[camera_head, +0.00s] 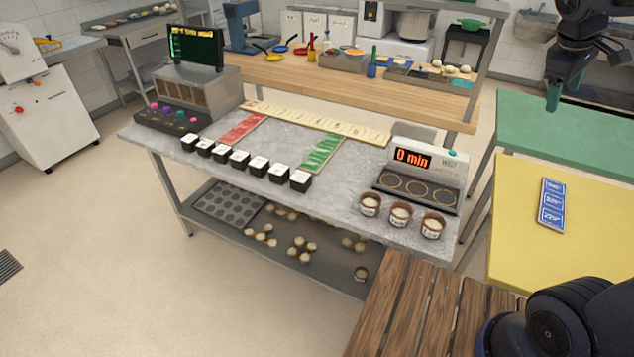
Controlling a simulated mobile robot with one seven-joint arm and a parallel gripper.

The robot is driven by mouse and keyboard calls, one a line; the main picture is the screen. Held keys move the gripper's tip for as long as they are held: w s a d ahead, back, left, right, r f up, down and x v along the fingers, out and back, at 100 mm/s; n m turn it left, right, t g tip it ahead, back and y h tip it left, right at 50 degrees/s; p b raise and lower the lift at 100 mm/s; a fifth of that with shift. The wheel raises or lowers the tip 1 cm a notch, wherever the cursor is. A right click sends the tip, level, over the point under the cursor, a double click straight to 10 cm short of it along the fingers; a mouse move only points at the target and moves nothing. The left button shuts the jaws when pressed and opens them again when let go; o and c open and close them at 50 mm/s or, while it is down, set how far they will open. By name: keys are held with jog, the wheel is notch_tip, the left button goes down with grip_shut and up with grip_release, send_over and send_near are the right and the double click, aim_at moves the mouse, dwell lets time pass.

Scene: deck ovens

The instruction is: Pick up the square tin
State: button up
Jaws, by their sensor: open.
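Several small black square containers with white tops (239,160) stand in a row along the front of the grey worktop (350,190). They look alike, and I cannot tell which of them, if any, is the square tin. My gripper (564,78) hangs at the upper right, above the green table (590,145). It is open and holds nothing that I can see. It is well apart from the row, far to its right.
Three brown round tubs (401,214) stand before a device reading "0 min" (424,170). Red (241,129) and green (321,152) strips lie behind the row. A dark control box (167,120) stands at left. A yellow table (600,215) and wooden slats (415,310) are at right.

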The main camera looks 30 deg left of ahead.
jog(key=w+a+n+t+h, duration=0.1)
jog(key=w+a+n+t, duration=0.15)
jog(key=a+n, duration=0.9)
jog(key=w+a+n+t+h, duration=0.15)
jog(key=a+t, duration=0.25)
jog(key=a, duration=1.7)
jog(key=s+a+f+n+t+y, duration=0.1)
jog(key=s+a+n+t+y, duration=0.4)
jog(key=s+a, duration=0.8)
jog(key=s+a+n+t+y, duration=0.1)
jog(key=s+a+n+t, duration=0.35)
jog(key=s+a, duration=0.9)
jog(key=n+g, duration=0.1)
jog(key=n, duration=0.1)
send_near(296, 182)
jog(key=w, duration=0.2)
jog(key=shift+h, duration=0.25)
jog(key=w, duration=1.1)
jog(key=shift+a+r, duration=0.15)
jog(key=shift+r, duration=0.1)
jog(key=c, duration=0.9)
